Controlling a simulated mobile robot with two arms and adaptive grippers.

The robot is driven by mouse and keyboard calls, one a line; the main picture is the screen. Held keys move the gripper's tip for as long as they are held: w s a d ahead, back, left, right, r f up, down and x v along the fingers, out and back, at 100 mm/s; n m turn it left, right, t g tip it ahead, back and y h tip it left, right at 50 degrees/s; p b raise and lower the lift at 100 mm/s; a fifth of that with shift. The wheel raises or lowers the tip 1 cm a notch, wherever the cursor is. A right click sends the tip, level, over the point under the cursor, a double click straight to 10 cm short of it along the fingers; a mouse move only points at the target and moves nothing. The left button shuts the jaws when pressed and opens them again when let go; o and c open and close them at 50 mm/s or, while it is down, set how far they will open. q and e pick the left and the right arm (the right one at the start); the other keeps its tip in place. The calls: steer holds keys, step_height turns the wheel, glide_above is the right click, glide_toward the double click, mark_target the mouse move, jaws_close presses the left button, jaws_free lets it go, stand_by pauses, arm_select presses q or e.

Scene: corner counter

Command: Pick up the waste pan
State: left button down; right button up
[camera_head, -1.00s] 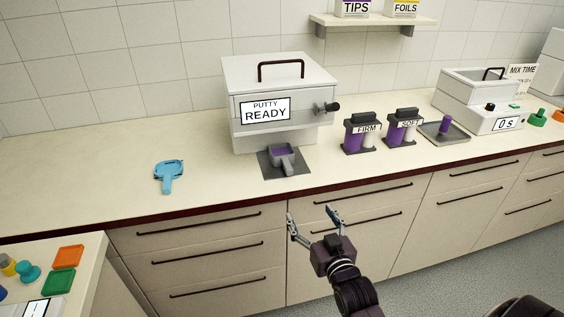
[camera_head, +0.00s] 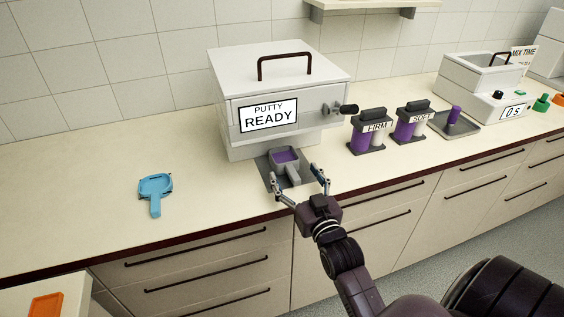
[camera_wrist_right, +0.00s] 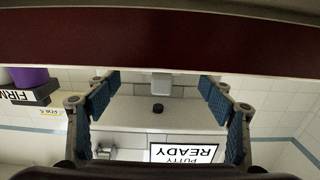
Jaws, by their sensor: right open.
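A small grey pan with purple contents (camera_head: 285,157) sits on a dark mat (camera_head: 268,178) in front of the putty machine, its handle toward me. A blue pan (camera_head: 155,187) lies on the counter to the left. No label shows which is the waste pan. My right gripper (camera_head: 298,182) is open at the counter's front edge, its fingers on either side of the grey pan's handle in the head view. I cannot tell whether they touch it. The right wrist view shows its blue-padded fingers (camera_wrist_right: 158,98) apart; the pan is not clear there. My left gripper is not in view.
The putty machine (camera_head: 235,138) reading READY stands behind the grey pan. FIRM (camera_head: 361,138) and SOFT (camera_head: 405,128) canisters stand to its right, near my right gripper. The dark red counter edge (camera_wrist_right: 160,45) is close to the right wrist. The counter's left side is mostly clear.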

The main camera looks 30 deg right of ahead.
mark_target(288, 163)
steer(key=shift+w+d+r, duration=0.15)
steer(key=shift+w, duration=0.25)
steer(key=shift+w+d+r, duration=0.1)
steer(key=shift+w, duration=0.3)
steer(key=p+x, duration=0.1)
steer(key=x, duration=0.2)
steer(key=shift+w, duration=0.8)
steer(key=shift+d, duration=0.1)
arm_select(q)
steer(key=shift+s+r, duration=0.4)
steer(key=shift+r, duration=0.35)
arm_select(e)
steer(key=c, duration=1.5)
